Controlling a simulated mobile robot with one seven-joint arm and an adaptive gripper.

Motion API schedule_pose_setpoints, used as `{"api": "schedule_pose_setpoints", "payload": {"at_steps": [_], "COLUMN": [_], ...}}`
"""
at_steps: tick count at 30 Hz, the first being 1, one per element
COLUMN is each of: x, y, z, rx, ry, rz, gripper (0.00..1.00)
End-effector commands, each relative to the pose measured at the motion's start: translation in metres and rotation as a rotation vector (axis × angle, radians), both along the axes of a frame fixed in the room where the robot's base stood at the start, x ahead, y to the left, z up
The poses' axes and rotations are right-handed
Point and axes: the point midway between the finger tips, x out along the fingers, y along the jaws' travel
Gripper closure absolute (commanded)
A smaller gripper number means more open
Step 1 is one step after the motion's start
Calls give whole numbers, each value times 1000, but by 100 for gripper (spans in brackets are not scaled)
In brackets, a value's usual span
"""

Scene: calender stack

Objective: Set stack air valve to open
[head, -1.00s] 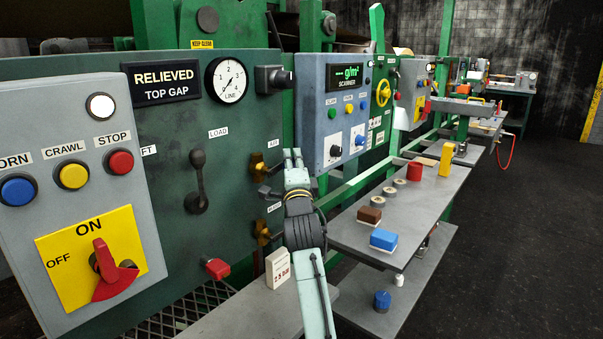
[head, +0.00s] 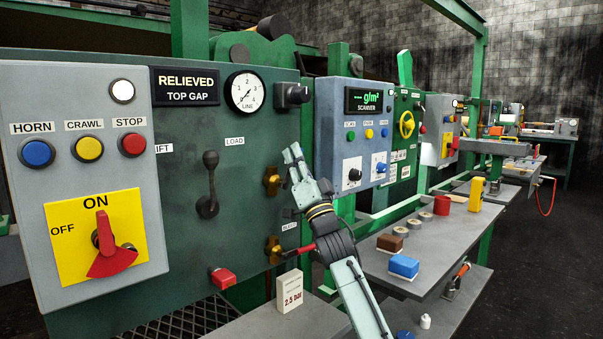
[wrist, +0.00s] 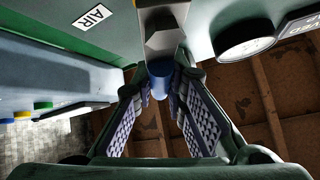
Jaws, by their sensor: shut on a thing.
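The stack air valve shows in the head view as a brass body (head: 271,182) on the green panel, just left of my gripper (head: 294,158). In the head view, my gripper hides the handle and the AIR label, so the valve's position cannot be told there.
A second brass valve (head: 273,250) with a red handle sits below. A LOAD lever (head: 208,185) and line gauge (head: 245,92) are on the same panel. The white 2.5 bar card (head: 290,291) stands on the lower ledge. The shelf (head: 425,262) at right holds several small objects.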

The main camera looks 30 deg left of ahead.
Motion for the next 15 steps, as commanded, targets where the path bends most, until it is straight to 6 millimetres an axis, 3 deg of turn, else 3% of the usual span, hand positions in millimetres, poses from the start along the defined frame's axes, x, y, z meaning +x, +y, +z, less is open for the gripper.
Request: {"api": "schedule_pose_setpoints", "payload": {"at_steps": [15], "x": [-24], "y": [10], "z": [8], "rx": [-134], "ry": [-361], "rz": [3], "gripper": [100]}}
